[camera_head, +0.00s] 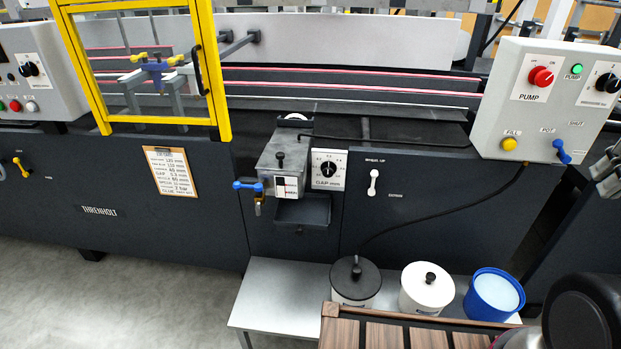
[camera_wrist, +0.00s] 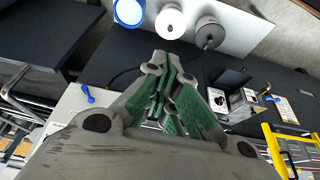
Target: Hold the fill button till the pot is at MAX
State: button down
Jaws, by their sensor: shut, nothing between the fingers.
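The yellow fill button (camera_head: 509,144) is on the lower left of the grey control box (camera_head: 490,120), under the label FILL. The grey glue pot (camera_head: 280,155) is on the machine front, left of the gap dial; its small sight window (camera_head: 287,188) has red marks, but the level is too small to read. My gripper (camera_wrist: 165,72) is shut and empty in the wrist view, with green pads together. In the head view, its grey parts (camera_head: 606,170) show at the right edge, right of the box and apart from the button. The button is hidden in the wrist view.
A blue lever (camera_head: 562,152) labelled POT is right of the button. A red pump knob (camera_head: 541,76) and green lamp (camera_head: 577,69) are above. Below are a black-lidded pot (camera_head: 355,282), a white-lidded pot (camera_head: 427,287) and a blue tub (camera_head: 493,294) on a bench.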

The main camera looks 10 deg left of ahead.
aim_at(510, 145)
jog(key=w+d+f+m+g+y, duration=0.25)
jog(key=w+f+m+y, duration=0.4)
jog(key=f, duration=0.65)
jog(key=w+d+f+m+t+h, duration=0.1)
jog(key=w+d+m+t, duration=0.1)
jog(key=w, duration=0.7)
jog(key=w+d+f+m+t+h, duration=0.1)
jog(key=w+d+f+m+t, duration=0.1)
jog(key=w+t, duration=0.3)
jog(key=w, duration=0.4)
jog(key=shift+w, duration=0.2)
jog(key=shift+w+f, duration=0.1)
jog(key=w, duration=0.8)
jog(key=shift+w+a, duration=0.15)
jog(key=shift+w, duration=0.15)
